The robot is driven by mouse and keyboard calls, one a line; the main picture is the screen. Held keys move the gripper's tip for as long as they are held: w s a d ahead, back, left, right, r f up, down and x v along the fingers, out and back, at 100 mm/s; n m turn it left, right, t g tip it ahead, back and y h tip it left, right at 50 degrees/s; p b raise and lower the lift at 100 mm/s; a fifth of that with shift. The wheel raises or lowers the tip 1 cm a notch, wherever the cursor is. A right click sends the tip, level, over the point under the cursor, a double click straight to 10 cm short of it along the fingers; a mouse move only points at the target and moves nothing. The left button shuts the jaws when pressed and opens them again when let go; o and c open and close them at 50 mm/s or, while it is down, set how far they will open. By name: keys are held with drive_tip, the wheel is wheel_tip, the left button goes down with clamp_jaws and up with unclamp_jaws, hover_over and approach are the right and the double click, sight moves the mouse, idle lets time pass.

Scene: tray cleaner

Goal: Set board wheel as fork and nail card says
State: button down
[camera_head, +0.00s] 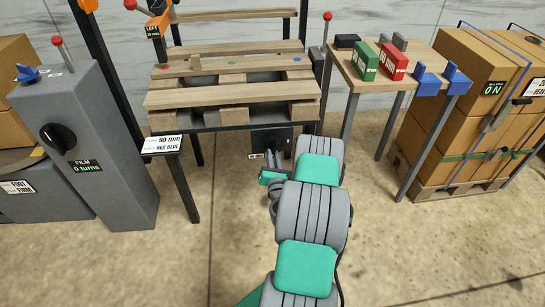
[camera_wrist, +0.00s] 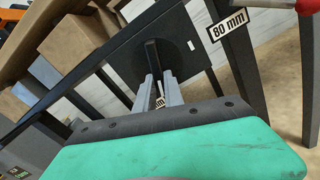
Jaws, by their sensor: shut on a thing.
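The board wheel (camera_wrist: 160,55) is a dark disc with a black bar handle on a dark panel under the pallet bench. My gripper (camera_wrist: 158,85) is shut on that bar handle in the wrist view. A label beside the wheel reads 80 mm (camera_wrist: 228,23). In the head view my arm covers most of the wheel, and the dark panel (camera_head: 270,140) shows behind it. The fork and nail card (camera_head: 162,145) hangs at the bench's left front corner and reads 90 mm and RED BLUE.
A wooden pallet (camera_head: 230,95) with red, green and blue dots lies on the bench. A grey post (camera_head: 85,140) with a FILM knob at 0 turns stands left. A table (camera_head: 385,75) with green and red boxes stands right, before strapped cartons (camera_head: 460,100). The floor in front is clear.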

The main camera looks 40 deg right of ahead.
drive_tip(key=shift+w+r, duration=0.1)
drive_tip(key=c, duration=1.4)
unclamp_jaws()
drive_tip(key=shift+c, duration=0.2)
drive_tip(key=b+v, duration=0.2)
drive_tip(key=v, duration=0.5)
drive_tip(key=shift+s+a+b, duration=0.25)
drive_tip(key=shift+s+b, duration=0.05)
drive_tip(key=shift+s, duration=0.05)
